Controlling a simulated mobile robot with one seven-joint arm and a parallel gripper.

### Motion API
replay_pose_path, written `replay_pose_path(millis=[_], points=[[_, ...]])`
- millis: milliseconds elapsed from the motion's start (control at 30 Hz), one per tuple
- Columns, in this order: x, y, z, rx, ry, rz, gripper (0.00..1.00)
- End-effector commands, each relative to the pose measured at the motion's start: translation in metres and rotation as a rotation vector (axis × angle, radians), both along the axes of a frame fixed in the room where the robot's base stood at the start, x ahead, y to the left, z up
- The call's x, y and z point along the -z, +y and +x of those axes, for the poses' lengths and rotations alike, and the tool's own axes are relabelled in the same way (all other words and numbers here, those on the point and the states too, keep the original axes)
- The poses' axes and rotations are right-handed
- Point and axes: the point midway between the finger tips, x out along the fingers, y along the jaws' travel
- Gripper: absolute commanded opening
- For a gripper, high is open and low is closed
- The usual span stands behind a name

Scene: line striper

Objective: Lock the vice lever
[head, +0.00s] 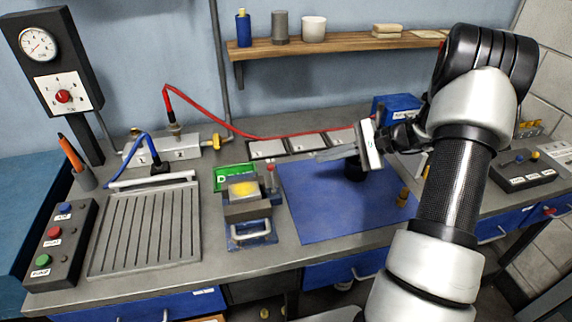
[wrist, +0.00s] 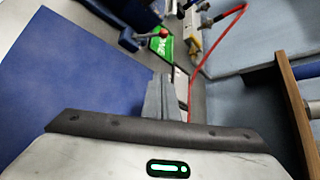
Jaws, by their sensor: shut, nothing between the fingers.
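The vice (head: 247,209) stands on the bench left of the blue mat, with a yellowish block (head: 243,189) at its top. A small red ball knob (head: 271,168) shows at its back right; in the wrist view the red knob (wrist: 164,32) sits at the end of a short grey lever (wrist: 130,40). Whether the lever is locked I cannot tell. My gripper (head: 318,155) is shut and empty, above the back of the mat. Its fingers point left toward the vice, apart from it. In the wrist view my gripper (wrist: 161,78) lies below the knob.
A green sign (head: 222,177) lies behind the vice. A red hose (head: 290,137) runs along the back. A grooved plate (head: 145,228) lies left.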

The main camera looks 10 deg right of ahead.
Motion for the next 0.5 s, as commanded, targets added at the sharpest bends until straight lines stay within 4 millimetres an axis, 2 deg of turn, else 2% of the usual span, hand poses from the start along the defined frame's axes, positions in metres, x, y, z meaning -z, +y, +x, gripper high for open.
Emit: replay_pose_path(millis=[233, 500], points=[[0.007, 0.014, 0.007, -0.004, 0.001, 0.001, 0.0], [0.035, 0.056, 0.029, -0.005, 0.003, 0.001, 0.0]])
